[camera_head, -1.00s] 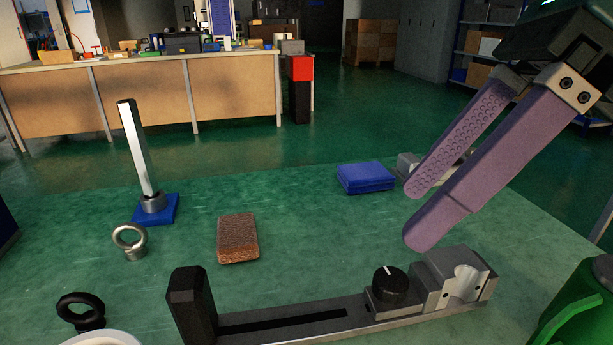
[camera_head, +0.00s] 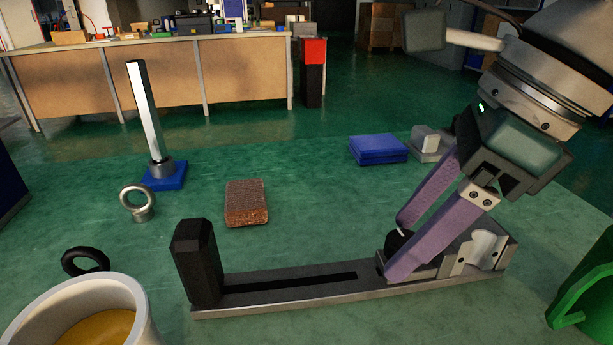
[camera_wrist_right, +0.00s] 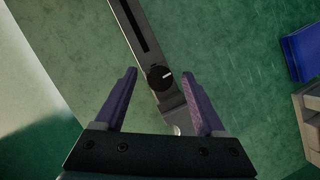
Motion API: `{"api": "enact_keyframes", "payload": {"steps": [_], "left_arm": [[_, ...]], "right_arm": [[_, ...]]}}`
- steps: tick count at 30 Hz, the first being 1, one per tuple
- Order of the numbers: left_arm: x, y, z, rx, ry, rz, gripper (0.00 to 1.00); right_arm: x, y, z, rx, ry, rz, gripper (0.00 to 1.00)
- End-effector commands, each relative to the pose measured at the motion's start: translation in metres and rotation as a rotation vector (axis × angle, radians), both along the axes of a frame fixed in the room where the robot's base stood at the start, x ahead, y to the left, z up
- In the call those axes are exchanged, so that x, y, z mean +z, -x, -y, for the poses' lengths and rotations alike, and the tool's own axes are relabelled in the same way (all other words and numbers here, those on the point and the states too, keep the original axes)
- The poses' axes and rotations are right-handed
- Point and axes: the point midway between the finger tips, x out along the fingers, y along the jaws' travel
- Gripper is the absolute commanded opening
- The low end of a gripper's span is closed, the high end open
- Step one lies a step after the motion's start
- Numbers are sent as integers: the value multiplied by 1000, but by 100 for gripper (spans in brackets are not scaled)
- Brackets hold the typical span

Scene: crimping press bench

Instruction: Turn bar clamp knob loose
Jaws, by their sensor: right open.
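The bar clamp (camera_head: 290,285) lies on the green bench, with a black fixed jaw (camera_head: 197,262) at its left end and a metal sliding block (camera_head: 482,250) at its right. The black round knob (camera_head: 398,242) sits on the slider, partly hidden behind my right gripper's fingers. My right gripper (camera_head: 398,248) is open, its purple fingers pointing down on either side of the knob in the head view. In the right wrist view the knob (camera_wrist_right: 159,77) with its white mark shows between and just beyond the open fingertips (camera_wrist_right: 160,80). Contact cannot be told. My left gripper is not in view.
A brown block (camera_head: 246,203), a steel eye bolt (camera_head: 138,203), a black ring (camera_head: 85,262) and a hex rod on a blue base (camera_head: 164,178) stand left. A white cup (camera_head: 140,300) is front left, a blue pad (camera_head: 378,150) behind the clamp, a green object (camera_head: 585,290) at right.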

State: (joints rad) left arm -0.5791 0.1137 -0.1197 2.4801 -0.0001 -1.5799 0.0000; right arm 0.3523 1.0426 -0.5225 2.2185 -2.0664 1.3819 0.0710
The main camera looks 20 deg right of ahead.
Motion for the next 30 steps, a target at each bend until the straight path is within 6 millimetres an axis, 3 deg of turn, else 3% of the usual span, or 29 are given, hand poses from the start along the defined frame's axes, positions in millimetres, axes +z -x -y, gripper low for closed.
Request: {"api": "enact_keyframes", "payload": {"steps": [4,22,30], "left_arm": [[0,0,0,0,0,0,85],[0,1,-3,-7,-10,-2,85],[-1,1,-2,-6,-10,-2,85]], "right_arm": [[0,0,0,0,-1,-1,70],[0,0,0,0,-1,-1,2],[0,0,0,4,-1,0,0]]}}
